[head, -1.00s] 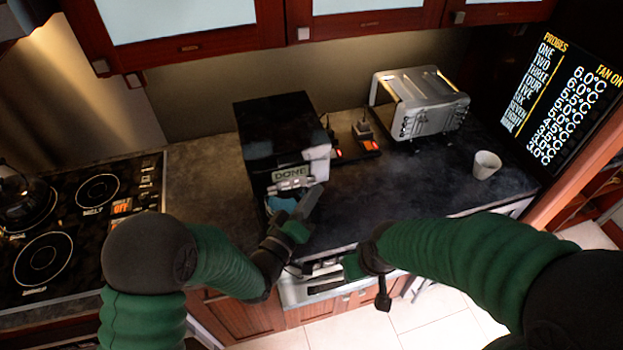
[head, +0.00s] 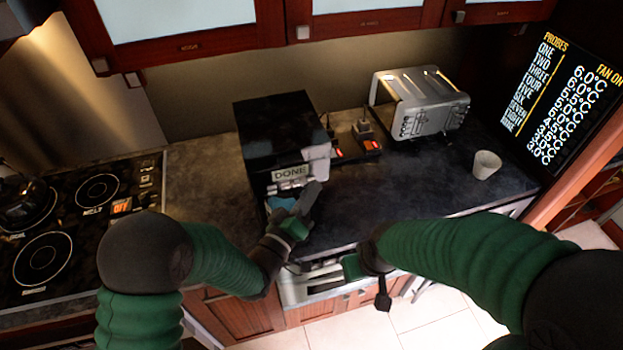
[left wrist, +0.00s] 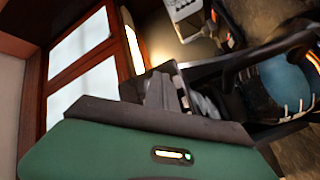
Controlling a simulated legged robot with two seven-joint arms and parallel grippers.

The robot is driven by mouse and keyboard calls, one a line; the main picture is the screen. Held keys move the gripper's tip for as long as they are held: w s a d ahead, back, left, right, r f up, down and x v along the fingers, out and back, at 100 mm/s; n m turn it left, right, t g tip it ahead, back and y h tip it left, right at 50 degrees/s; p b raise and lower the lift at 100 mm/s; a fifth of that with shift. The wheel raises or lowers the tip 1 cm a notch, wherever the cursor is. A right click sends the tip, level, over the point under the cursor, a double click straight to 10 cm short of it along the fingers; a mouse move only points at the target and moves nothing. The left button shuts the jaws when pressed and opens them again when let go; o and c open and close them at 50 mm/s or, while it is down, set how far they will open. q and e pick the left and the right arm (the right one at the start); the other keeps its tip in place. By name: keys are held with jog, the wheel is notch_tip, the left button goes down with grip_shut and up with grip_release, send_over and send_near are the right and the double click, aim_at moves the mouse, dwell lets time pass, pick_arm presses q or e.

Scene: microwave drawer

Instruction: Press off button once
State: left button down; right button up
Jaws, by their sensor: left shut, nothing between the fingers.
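The microwave (head: 280,125) is a black box on the counter, its front towards me. A display reading DONE (head: 290,172) and pale controls (head: 316,160) are on its front; I cannot make out which one is the off button. My left gripper (head: 312,190) is shut and empty, its tip just below and in front of the panel, partly hiding it. Whether it touches is unclear. In the left wrist view its fingers (left wrist: 158,92) are near a dark opening with a blue rounded thing (left wrist: 288,82). My right gripper (head: 368,270) is low at the counter's front edge, fingers unclear.
A stove (head: 75,215) with an orange OFF label stands at the left. A silver toaster (head: 420,100) and a white cup (head: 486,165) are on the counter to the right. An open drawer (head: 310,285) is below the counter.

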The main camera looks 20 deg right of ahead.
pick_arm(q)
jog(key=shift+w, duration=0.4)
dwell(0.5)
jog(key=shift+s, duration=0.75)
jog(key=s+b, duration=0.1)
jog(key=s, duration=0.4)
dwell(0.9)
